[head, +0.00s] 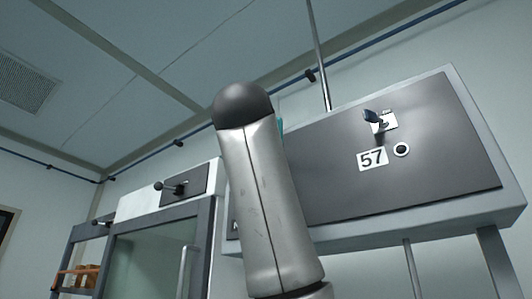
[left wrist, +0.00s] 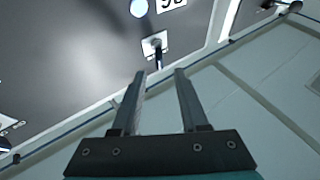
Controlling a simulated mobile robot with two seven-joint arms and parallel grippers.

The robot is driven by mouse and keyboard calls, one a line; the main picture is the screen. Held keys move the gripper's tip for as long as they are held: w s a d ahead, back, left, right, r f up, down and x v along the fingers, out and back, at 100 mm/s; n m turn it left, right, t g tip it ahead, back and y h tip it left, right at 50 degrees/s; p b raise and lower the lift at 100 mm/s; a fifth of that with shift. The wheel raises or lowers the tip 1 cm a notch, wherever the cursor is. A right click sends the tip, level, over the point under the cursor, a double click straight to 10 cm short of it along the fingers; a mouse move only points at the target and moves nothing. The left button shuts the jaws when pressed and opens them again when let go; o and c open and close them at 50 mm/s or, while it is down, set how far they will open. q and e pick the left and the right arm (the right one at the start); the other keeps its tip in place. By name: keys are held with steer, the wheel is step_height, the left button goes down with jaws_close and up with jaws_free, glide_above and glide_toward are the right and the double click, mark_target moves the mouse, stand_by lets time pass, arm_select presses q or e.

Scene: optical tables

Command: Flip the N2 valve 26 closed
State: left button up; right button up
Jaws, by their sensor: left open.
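The lever's end shows between the fingertips, not gripped; I cannot tell the exact depth gap. My right gripper is not in view.
A cabinet (head: 155,255) with a black-knobbed lever (head: 167,187) stands left. A thin pipe (head: 318,55) rises behind the panel.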

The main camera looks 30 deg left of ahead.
arm_select(q)
steer(key=shift+p+x, duration=1.1)
steer(key=shift+x, duration=1.45)
jaws_close()
